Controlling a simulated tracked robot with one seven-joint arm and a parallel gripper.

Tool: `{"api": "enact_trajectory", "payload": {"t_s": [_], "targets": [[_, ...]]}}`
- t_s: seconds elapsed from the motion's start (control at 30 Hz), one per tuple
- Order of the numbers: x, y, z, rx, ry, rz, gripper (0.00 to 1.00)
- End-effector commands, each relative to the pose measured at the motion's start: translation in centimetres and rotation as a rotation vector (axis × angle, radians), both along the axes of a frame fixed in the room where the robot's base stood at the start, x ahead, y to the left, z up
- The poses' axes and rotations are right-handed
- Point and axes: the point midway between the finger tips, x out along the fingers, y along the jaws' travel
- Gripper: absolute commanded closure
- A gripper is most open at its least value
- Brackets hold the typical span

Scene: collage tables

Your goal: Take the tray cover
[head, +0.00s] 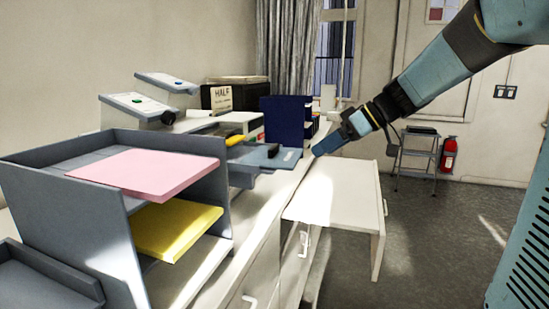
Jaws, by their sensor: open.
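My gripper (322,149) is at the end of my arm, reaching in from the upper right. Its fingertips are above the counter's right edge, pointing left and down, and no held object shows. The gap between them is hard to make out. Left of it, apart in the picture, a flat blue-grey tray-like piece (262,158) lies on the counter. A pink flat panel (150,173) lies on top of a grey shelf rack (190,215) in the left foreground. A yellow flat piece (176,230) lies on a shelf below. I cannot tell which piece is the tray cover.
A dark blue upright box (287,117), a black box labelled HALF (229,97) and white devices (136,105) stand farther back. A step stool (416,158) and red extinguisher (448,155) stand behind. The right floor is open.

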Motion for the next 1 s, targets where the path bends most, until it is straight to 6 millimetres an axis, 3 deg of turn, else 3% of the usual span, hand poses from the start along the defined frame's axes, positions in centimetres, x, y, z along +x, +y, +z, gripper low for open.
{"api": "enact_trajectory", "payload": {"t_s": [0.1,0.3,0.47,0.8,1.0], "targets": [[3.7,-0.3,0.8,0.091,-0.116,0.07,0.0],[7.3,-0.9,1.9,0.18,-0.273,0.134,0.0],[8.3,-0.6,2.0,0.202,-0.318,0.148,0.0],[9.6,4.3,-0.1,0.201,-0.318,0.15,0.0],[10.2,6.2,-1.0,0.202,-0.318,0.148,0.0]]}}
